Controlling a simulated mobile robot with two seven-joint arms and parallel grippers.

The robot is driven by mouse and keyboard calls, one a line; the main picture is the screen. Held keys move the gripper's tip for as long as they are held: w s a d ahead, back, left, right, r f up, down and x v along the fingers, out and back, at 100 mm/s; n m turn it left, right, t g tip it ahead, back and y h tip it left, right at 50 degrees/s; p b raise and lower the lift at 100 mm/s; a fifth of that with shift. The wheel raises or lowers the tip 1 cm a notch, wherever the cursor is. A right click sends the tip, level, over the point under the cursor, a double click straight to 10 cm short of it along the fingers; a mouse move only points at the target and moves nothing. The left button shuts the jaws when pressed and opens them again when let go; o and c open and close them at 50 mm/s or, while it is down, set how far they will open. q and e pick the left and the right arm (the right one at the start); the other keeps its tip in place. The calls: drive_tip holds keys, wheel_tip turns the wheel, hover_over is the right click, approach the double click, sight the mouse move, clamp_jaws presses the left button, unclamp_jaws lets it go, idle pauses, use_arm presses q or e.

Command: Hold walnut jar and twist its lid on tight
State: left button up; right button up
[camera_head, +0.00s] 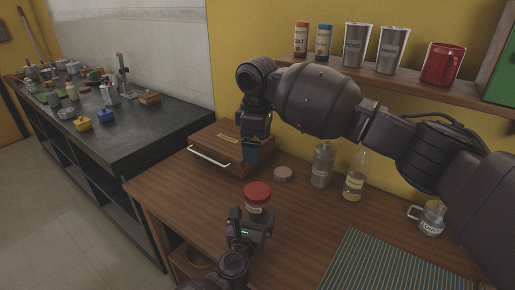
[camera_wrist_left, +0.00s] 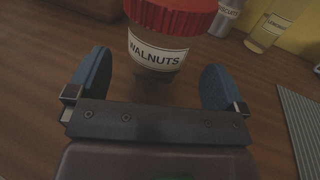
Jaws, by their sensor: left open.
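The walnut jar (camera_head: 257,207) stands upright on the wooden table, with a red lid (camera_head: 257,190) sitting on top. Its label reads WALNUTS in the left wrist view (camera_wrist_left: 157,52); how tightly the lid sits cannot be told. My left gripper (camera_head: 250,215) is open and low at the near side of the jar. In its wrist view the blue fingers stand to either side of the jar, with gaps on both sides. My right gripper (camera_head: 252,152) points down beside the wooden box, behind the jar and above its lid; its finger opening is unclear.
A wooden box (camera_head: 215,147) with a handle stands behind the jar. A flat round piece (camera_head: 283,174), a grey bottle (camera_head: 322,166), a clear bottle (camera_head: 355,178) and a glass mug (camera_head: 428,218) stand rightward. A striped mat (camera_head: 385,265) lies at front right.

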use_arm(q)
drive_tip(key=v, duration=0.6)
drive_tip(key=shift+p, duration=0.35)
use_arm(e)
wheel_tip(320, 180, up, 3)
drive_tip(key=shift+s+f, duration=0.1)
drive_tip(key=shift+f, duration=0.05)
